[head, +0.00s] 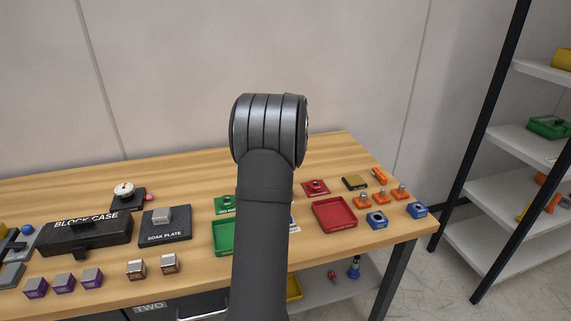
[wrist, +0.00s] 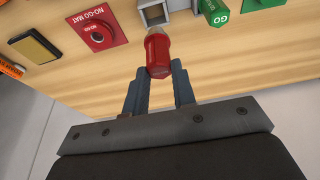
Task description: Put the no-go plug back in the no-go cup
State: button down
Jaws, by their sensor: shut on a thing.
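In the wrist view my gripper (wrist: 158,68) is shut on a red plug (wrist: 158,53), which sits between the two fingertips. The plug's far end is close to a grey square-holed piece (wrist: 152,14); I cannot tell whether they touch.
A green plug marked GO (wrist: 213,12) is right of the grey piece. A yellow-topped dark block (wrist: 35,46) lies left of the mat. In the head view a red tray (head: 335,228), orange pieces (head: 363,198) and blue pieces (head: 376,220) stand at the table's right.

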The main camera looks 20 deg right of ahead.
jog(key=shift+f, duration=3.35)
jog(key=shift+f, duration=0.15)
jog(key=c, duration=1.1)
grip_release()
jog(key=v, duration=1.7)
jog(key=x, duration=1.7)
jog(key=shift+f, duration=0.1)
jog(key=shift+r, duration=0.25)
